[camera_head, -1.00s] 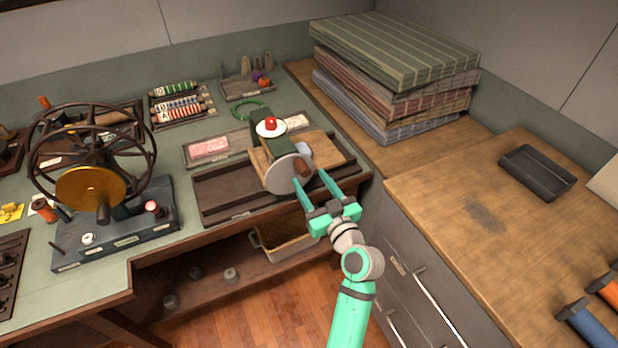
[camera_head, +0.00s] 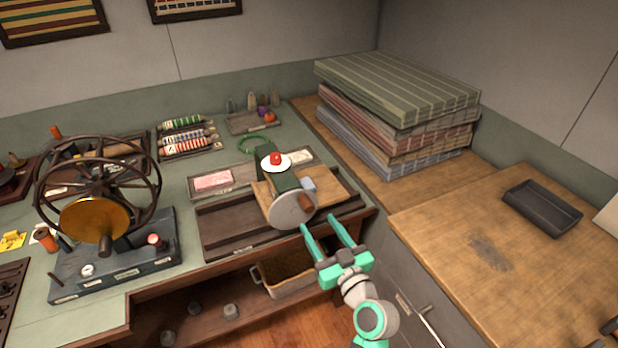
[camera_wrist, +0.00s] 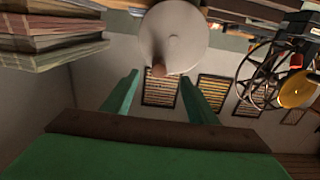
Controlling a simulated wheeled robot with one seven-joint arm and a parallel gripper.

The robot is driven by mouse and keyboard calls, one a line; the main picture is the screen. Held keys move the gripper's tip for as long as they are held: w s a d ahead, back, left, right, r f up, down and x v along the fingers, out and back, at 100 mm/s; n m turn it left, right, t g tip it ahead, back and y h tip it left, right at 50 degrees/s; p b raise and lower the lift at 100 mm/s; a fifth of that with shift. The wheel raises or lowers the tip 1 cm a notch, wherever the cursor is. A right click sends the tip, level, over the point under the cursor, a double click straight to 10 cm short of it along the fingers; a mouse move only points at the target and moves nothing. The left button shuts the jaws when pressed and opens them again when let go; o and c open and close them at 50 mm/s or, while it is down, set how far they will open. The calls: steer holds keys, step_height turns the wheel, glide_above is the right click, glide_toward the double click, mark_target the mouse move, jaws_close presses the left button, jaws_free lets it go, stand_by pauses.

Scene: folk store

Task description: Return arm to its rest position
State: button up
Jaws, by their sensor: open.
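My gripper (camera_head: 328,233) is open and empty, with its two green fingers spread. It hangs in front of the bench edge, just right of and below a hand-cranked device with a grey disc (camera_head: 292,209) and a wooden knob. The fingers look apart from the disc in the head view. In the wrist view the disc (camera_wrist: 172,38) and its knob show beyond the fingertips (camera_wrist: 160,92), with nothing held between them.
A long wooden tray (camera_head: 228,240) lies under the device. A black wheel machine (camera_head: 95,200) stands at left. Folded striped cloths (camera_head: 400,90) are stacked at back right. A wooden counter (camera_head: 440,225) with a dark tray (camera_head: 541,208) is at right. A bin (camera_head: 285,288) sits below the bench.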

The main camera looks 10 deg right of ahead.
steer(key=s+a+f+m+g+h, duration=0.25)
steer(key=s+f+m+h, duration=0.3)
steer(key=s+f, duration=1.2)
steer(key=s+a+r, duration=0.1)
steer(key=s+a, duration=0.1)
steer(key=s, duration=0.5)
steer(key=s+a+r+n, duration=0.1)
steer(key=s+a+r, duration=0.1)
steer(key=s, duration=0.6)
steer(key=s+a+r+n, duration=0.1)
steer(key=s+a+r, duration=0.1)
steer(key=s, duration=0.6)
steer(key=shift+s+a+t, duration=0.25)
steer(key=shift+a+t, duration=0.1)
steer(key=shift+c, duration=0.3)
